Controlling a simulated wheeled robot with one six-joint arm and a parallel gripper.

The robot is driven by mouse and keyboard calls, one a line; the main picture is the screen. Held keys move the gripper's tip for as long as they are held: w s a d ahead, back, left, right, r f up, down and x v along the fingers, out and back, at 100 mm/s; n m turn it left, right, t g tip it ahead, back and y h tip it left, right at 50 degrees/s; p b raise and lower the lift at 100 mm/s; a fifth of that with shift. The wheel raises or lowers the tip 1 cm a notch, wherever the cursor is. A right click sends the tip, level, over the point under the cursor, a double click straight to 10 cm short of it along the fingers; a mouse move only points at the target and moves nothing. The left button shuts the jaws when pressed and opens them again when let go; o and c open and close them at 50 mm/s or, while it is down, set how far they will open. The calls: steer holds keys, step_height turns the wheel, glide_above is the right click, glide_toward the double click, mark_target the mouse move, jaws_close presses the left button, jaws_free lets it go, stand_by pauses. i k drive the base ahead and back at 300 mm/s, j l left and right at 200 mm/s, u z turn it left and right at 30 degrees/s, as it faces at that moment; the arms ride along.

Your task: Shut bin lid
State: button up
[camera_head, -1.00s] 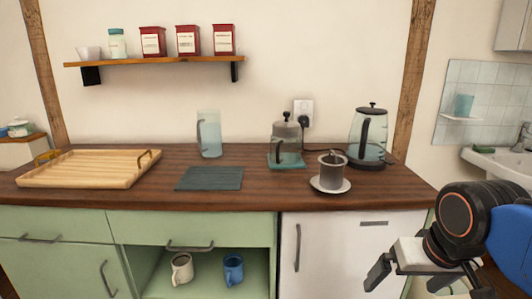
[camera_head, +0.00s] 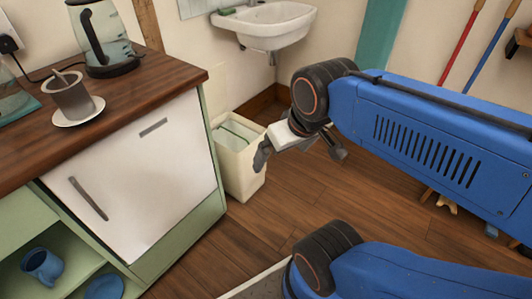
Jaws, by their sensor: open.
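A cream bin (camera_head: 240,180) stands on the floor, just right of the counter's end and below the sink. Its top looks open, with a pale interior and green edges showing. I cannot clearly make out its lid. My gripper (camera_head: 299,155) is open, with nothing seen between its fingers. It is at the bin's right side in the picture, and its left finger overlaps the bin's upper right edge. I cannot tell whether they touch.
The counter (camera_head: 130,85) with a white door (camera_head: 140,180) below ends close left of the bin. A kettle (camera_head: 103,40) and a cup on a saucer (camera_head: 78,115) stand on it. A sink (camera_head: 265,22) hangs behind.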

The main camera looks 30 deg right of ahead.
mark_target(215, 89)
steer(key=z, duration=0.25)
steer(key=i+l+u, duration=0.1)
steer(key=i, duration=0.45)
steer(key=i+l+u, duration=0.15)
steer(key=i, duration=0.4)
